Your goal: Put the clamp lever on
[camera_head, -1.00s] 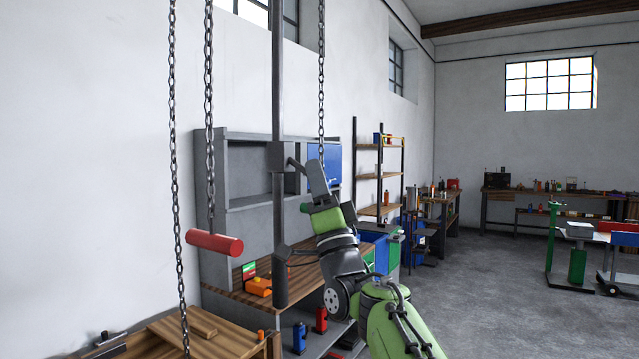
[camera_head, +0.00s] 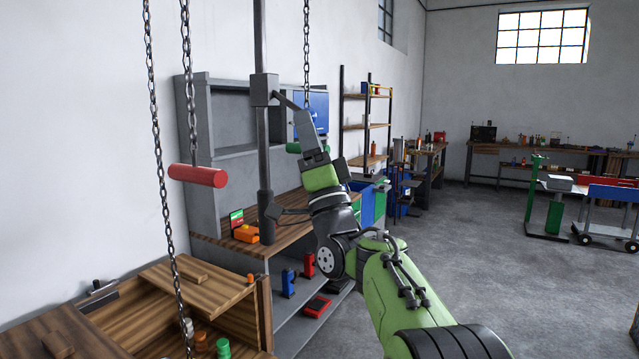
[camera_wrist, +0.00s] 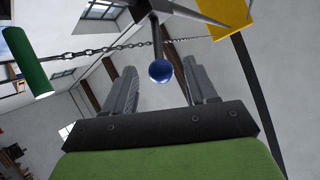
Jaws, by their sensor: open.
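A dark upright pole (camera_head: 262,140) carries a grey clamp block (camera_head: 264,90). A short dark arm (camera_head: 286,101) reaches from the block toward my gripper (camera_head: 304,118), which points up beside the pole. In the wrist view my gripper (camera_wrist: 160,67) is open, its two grey fingers apart. A blue ball knob (camera_wrist: 160,71) on a thin dark rod (camera_wrist: 156,35) appears between the fingers. The rod runs up to a grey part at the top edge. I cannot tell whether this is the clamp lever, or whether the fingers touch the knob.
Chains hang nearby; one carries a red cylinder (camera_head: 198,176). A green cylinder (camera_wrist: 27,62) and yellow plate (camera_wrist: 228,18) show around my gripper. A grey-framed bench (camera_head: 215,247) stands behind the pole, and a wooden box (camera_head: 265,310) below.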

